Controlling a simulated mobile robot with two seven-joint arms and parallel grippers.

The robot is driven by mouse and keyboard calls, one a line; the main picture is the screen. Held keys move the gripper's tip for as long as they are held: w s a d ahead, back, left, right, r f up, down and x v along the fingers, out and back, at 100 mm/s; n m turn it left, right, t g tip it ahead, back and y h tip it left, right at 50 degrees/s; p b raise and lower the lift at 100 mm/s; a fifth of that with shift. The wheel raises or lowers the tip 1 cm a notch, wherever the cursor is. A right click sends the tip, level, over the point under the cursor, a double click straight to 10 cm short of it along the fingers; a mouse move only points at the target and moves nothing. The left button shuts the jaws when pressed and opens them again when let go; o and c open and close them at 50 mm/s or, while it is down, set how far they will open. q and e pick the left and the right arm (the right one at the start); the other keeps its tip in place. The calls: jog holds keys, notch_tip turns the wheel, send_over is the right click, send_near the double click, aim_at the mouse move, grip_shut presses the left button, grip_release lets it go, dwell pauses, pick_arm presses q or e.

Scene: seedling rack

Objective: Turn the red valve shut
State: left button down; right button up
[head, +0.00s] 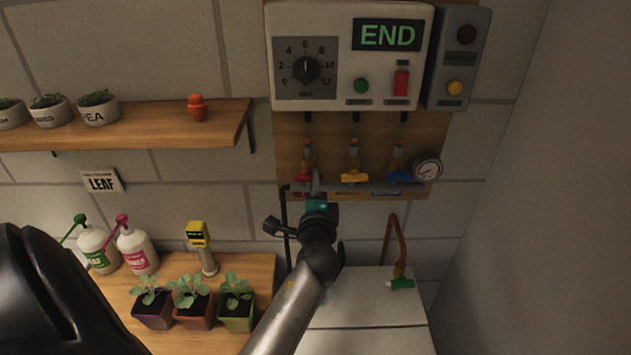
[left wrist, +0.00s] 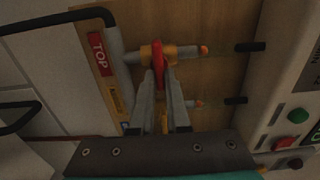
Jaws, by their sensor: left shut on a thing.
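The red valve (head: 303,177) is the leftmost of three valves on a wooden board on the wall. My left gripper (head: 316,182) is at it and partly hides its handle in the head view. In the left wrist view the red valve handle (left wrist: 158,52) stands between the two fingers, in front of a brass-coloured valve body. The fingers of my left gripper (left wrist: 162,72) are shut on the handle. My right gripper is not in view.
A yellow valve (head: 354,178) and a blue valve (head: 400,176) sit to the right, with a round gauge (head: 428,169) beyond. A control box (head: 346,103) showing "END" hangs above. A wooden shelf (head: 160,128) is at left; potted seedlings (head: 190,290) stand on a bench below.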

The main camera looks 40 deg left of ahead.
pick_arm(q)
jog(key=shift+r, duration=0.1)
jog(key=c, duration=0.9)
grip_release()
jog(key=shift+w, duration=0.1)
